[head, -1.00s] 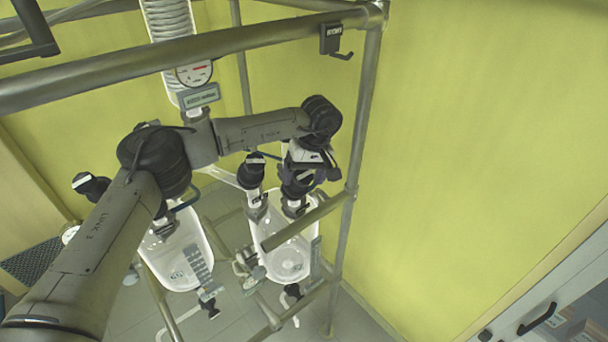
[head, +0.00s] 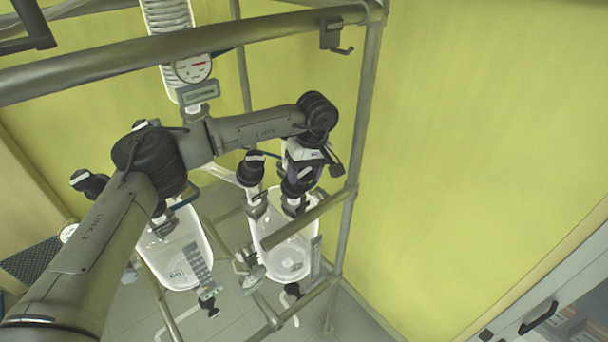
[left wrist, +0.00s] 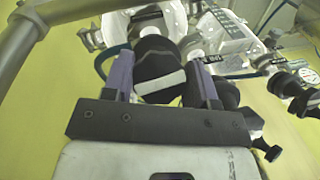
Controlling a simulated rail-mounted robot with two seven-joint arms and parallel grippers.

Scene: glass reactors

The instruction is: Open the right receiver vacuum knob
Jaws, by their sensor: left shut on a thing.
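The right receiver (head: 287,258) is a clear glass vessel hanging in the metal frame in the head view. Black knobs top its two necks. My left gripper (head: 302,174) reaches down over the right-hand neck, and its body partly hides the knob there. In the left wrist view, my left gripper's purple fingers (left wrist: 160,80) stand on either side of a black knob (left wrist: 152,58) with a white bar, and are shut on it. The other black knob (head: 251,168) stands just left of the gripper in the head view. My right gripper is not in view.
A second glass receiver (head: 178,262) hangs to the left. Metal frame tubes (head: 358,130) run above and right of the gripper. A round gauge (head: 193,68) sits on the column behind my arm. The area right of the frame is clear up to the yellow wall.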

